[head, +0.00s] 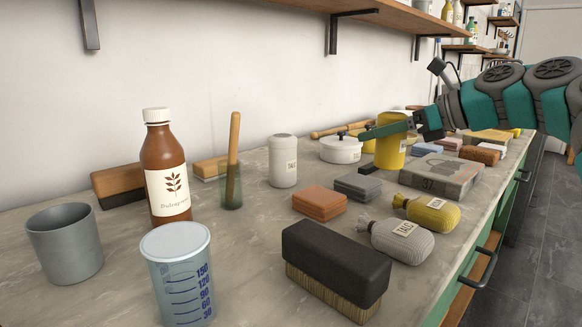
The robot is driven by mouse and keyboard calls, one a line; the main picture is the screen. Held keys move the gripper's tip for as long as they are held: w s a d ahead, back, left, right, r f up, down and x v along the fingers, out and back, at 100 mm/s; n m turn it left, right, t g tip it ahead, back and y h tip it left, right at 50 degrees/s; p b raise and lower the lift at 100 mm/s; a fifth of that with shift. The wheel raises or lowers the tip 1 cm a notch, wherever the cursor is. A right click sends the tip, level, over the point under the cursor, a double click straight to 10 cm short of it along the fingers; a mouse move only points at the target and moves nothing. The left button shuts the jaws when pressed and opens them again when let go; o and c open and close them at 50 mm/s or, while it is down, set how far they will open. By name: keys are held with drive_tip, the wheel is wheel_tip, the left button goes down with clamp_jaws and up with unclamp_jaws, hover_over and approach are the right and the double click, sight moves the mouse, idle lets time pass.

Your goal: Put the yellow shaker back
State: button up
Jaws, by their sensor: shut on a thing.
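My gripper (387,129) comes in from the right and is shut on the upper part of the shaker. One green finger crosses its near side; the other finger is hidden behind it. The shaker looks upright. I cannot tell whether its base touches the counter.
The white pot (341,152) is close left of the yellow shaker, and a grey slab (440,176) lies in front. Grey and yellow pouches (402,241), a brush (335,262), a brown bottle (166,170) and a measuring cup (178,275) stand nearer. Wall shelves are above.

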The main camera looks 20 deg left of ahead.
drive_tip(key=shift+w+a+r+b+x, duration=0.1)
drive_tip(key=shift+r+b+x, duration=0.25)
drive_tip(key=shift+x, duration=2.5)
drive_tip(key=shift+w+a+r+b+x, duration=0.1)
drive_tip(key=shift+r+b+x, duration=0.25)
drive_tip(key=shift+x, duration=2.5)
drive_tip(key=shift+w+a+r+b+x, duration=0.15)
drive_tip(key=shift+b+x, duration=0.3)
drive_tip(key=shift+x, duration=2.4)
drive_tip(key=shift+s, duration=0.1)
drive_tip(key=o, duration=1.4)
drive_tip(key=shift+f, duration=0.1)
drive_tip(key=shift+c, duration=0.2)
drive_tip(key=shift+d+r, duration=0.2)
drive_tip(key=shift+r, duration=0.05)
drive_tip(key=p+v, duration=0.1)
drive_tip(key=v, duration=1)
drive_tip(key=shift+d+p, duration=0.3)
drive_tip(key=shift+s, duration=0.15)
